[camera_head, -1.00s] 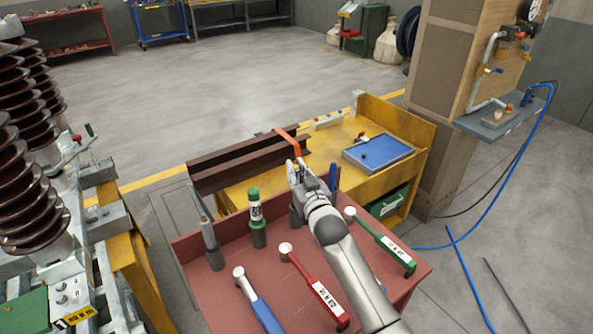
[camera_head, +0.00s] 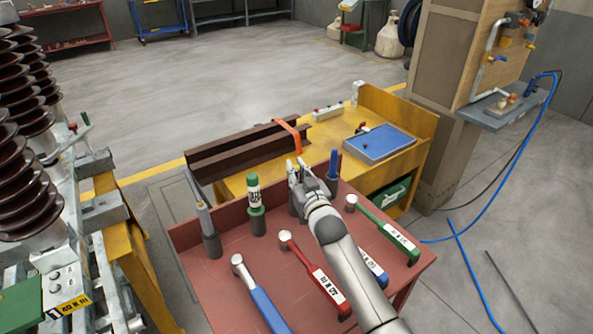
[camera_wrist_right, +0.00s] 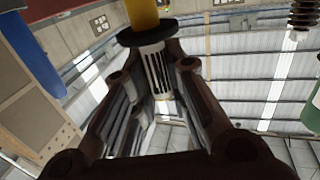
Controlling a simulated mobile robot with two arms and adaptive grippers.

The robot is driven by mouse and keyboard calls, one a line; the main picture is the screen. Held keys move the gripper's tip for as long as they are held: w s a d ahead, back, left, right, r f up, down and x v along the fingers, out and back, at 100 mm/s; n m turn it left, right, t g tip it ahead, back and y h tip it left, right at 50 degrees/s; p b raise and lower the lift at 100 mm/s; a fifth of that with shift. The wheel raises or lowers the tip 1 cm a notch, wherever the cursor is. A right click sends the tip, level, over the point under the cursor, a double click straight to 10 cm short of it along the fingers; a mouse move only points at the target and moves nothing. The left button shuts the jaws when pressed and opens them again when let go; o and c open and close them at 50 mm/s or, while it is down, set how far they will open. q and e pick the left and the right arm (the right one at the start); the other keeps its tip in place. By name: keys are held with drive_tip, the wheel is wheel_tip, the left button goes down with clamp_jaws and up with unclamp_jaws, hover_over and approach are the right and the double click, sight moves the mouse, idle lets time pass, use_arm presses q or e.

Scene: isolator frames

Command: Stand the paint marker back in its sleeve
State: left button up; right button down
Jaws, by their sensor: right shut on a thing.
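My right gripper (camera_head: 296,168) is over the back part of the red tray (camera_head: 205,275). In the right wrist view, its fingers are shut on a white barrel with black stripes (camera_wrist_right: 156,70), with a black collar and a yellow part (camera_wrist_right: 143,14) beyond it; this looks like the paint marker. In the head view the held thing is mostly hidden by the gripper. A dark grey sleeve (camera_head: 296,207) shows partly behind my right wrist; I cannot tell what is in it. My left gripper is out of view.
A green-and-white marker-like item (camera_head: 254,192), a grey tool (camera_head: 201,210) and a blue-handled tool (camera_head: 333,165) stand in holders around the gripper. Red (camera_head: 315,275), blue (camera_head: 262,305) and green (camera_head: 385,230) wrenches lie in front. A yellow bench (camera_head: 400,160) stands behind.

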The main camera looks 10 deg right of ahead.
drive_tip(key=shift+f+b, duration=1.2)
drive_tip(key=shift+f, duration=0.6)
drive_tip(key=c, duration=1.3)
unclamp_jaws()
drive_tip(key=shift+c, duration=0.2)
drive_tip(key=s+d, duration=0.1)
drive_tip(key=s, duration=0.6)
drive_tip(key=shift+s, duration=0.25)
